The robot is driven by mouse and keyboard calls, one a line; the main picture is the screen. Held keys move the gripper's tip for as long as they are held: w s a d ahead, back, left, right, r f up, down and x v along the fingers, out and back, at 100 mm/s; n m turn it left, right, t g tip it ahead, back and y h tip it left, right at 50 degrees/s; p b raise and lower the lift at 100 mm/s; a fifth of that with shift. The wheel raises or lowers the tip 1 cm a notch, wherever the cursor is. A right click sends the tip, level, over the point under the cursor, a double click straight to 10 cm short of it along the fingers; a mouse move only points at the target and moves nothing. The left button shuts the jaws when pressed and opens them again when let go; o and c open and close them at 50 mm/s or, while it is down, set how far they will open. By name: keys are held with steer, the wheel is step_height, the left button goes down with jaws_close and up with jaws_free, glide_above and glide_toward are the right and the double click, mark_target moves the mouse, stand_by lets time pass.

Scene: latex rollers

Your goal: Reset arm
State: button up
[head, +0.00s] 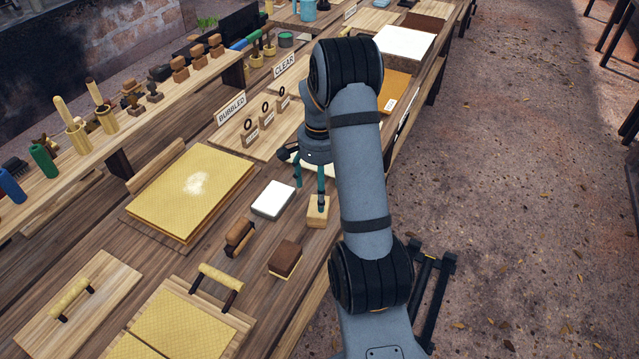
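My arm (357,165) reaches from the lower right over the right edge of the workbench (205,265). My gripper (310,193) points down, its teal fingers apart and with nothing visible between them. The right fingertip overlaps a small light-wood block (318,216) in the picture. I cannot tell whether it touches the block. A white-topped block (273,201) lies just left of the gripper.
A yellow textured sheet (190,190) lies on a board to the left. A brown-handled tool (238,237), a dark-topped block (285,259) and a yellow roller (215,281) lie nearer. "BUBBLED" (231,109) and "CLEAR" (285,65) signs stand behind. A raised shelf (130,148) holds several tools.

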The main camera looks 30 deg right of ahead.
step_height(320, 180, up, 2)
steer(key=shift+r, duration=0.15)
stand_by(0.3)
step_height(320, 180, down, 12)
steer(key=shift+f+p, duration=0.1)
steer(key=shift+p, duration=0.65)
steer(key=shift+r+b, duration=0.75)
steer(key=shift+r, duration=1.3)
